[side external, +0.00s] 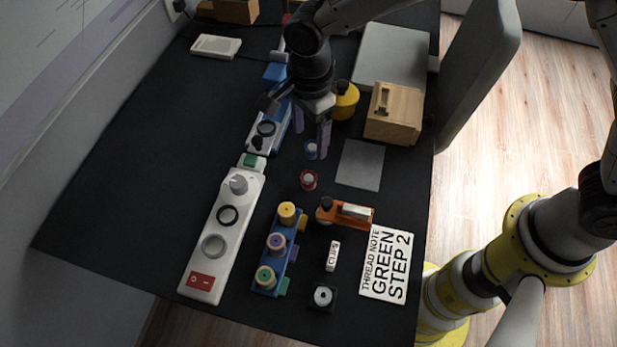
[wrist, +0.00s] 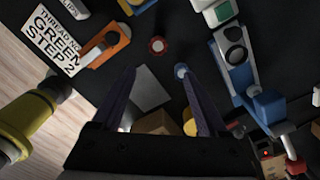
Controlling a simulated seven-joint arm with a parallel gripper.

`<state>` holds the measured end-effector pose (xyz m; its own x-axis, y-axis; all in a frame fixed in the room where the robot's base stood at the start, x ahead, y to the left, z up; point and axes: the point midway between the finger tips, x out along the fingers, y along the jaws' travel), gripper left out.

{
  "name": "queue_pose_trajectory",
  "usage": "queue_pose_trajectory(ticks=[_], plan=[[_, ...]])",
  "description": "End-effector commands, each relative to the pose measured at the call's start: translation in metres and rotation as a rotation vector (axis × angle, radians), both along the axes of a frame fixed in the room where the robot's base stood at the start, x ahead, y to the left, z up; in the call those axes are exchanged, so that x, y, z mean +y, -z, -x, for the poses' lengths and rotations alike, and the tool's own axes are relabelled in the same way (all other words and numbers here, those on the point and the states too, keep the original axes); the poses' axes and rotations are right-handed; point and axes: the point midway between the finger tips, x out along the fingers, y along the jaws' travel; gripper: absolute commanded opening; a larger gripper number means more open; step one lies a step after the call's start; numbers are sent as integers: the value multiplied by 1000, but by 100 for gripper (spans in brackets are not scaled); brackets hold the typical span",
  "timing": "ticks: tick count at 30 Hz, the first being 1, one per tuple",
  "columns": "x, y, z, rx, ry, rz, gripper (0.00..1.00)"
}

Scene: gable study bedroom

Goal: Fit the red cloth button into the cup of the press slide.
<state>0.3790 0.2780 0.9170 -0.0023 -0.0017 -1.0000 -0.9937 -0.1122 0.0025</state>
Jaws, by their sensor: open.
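The red cloth button (side external: 308,180) lies on the dark desk, a red disc with a pale centre. It also shows near the top middle of the wrist view (wrist: 157,45). A similar blue button (side external: 311,150) lies just beyond it. A blue and white device (side external: 284,122) left of my gripper looks like the press; its dark round part (side external: 265,129) may be the slide's cup, but I cannot tell its inside. My gripper (side external: 311,136) is open and empty above the desk, near the blue button. In the wrist view, its fingers (wrist: 158,73) are spread apart below the red button.
A white machine (side external: 227,215) with a red switch stands left. A blue spool rack (side external: 280,250), an orange tool (side external: 345,213) and a note reading GREEN STEP 2 (side external: 388,265) are in front. A yellow pot (side external: 345,100) and wooden box (side external: 395,114) stand right of my gripper.

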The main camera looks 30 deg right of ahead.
Motion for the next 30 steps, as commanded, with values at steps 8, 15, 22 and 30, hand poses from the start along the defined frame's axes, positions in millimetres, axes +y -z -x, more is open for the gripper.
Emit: queue_pose_trajectory(ticks=[8,15,22,30], plan=[[2,41,3,3,-8,2,77],[2,77,3,0,-8,0,77],[3,92,4,0,-8,0,77],[5,128,6,-1,-7,0,77]])
